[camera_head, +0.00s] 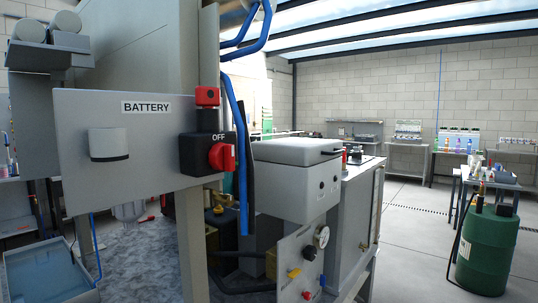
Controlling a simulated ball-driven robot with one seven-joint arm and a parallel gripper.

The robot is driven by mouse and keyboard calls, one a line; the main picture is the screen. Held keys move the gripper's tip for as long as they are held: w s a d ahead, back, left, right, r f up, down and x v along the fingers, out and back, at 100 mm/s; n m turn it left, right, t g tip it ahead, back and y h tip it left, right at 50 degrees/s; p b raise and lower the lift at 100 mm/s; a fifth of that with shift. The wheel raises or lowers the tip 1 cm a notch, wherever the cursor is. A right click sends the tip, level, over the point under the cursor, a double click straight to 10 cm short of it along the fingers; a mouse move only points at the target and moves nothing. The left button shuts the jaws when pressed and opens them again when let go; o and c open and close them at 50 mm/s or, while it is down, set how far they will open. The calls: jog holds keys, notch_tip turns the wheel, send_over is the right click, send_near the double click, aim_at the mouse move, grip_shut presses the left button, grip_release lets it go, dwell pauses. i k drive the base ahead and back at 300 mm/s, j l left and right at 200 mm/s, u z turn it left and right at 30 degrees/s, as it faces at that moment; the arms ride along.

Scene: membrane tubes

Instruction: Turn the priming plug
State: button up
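I cannot pick out the priming plug for sure in the head view. At the lower middle, a grey panel (288,251) carries a round pressure gauge (322,236), a black knob (309,253), a yellow lever (294,273) and a small red part (307,295). Behind the grey post, a small brass-coloured fitting (213,197) sits above dark and yellow parts, partly hidden. My gripper is not in view.
A panel marked BATTERY (75,150) with a red rotary switch (222,156) stands close at left. Blue hoses (241,130) hang beside a grey box (295,200). A blue tray (45,280) lies lower left. A green drum (486,250) stands right; the floor between is clear.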

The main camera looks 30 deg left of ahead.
aim_at(227, 200)
jog(key=i+l+u, duration=0.1)
jog(key=u, duration=1.05)
jog(key=l+u, duration=0.3)
jog(key=l, duration=0.2)
jog(key=l+u, duration=0.25)
jog(key=l, duration=0.25)
jog(key=k+l+u, duration=0.1)
jog(key=l+u, duration=0.2)
jog(key=l, duration=0.2)
jog(key=k+l+u, duration=0.1)
jog(key=l+u, duration=0.2)
jog(key=l, duration=0.2)
jog(key=k+l, duration=0.15)
jog(key=l, duration=0.25)
jog(key=k+l, duration=0.1)
jog(key=l, duration=0.3)
jog(key=k+l, duration=0.15)
jog(key=l, duration=0.25)
jog(key=u, duration=0.05)
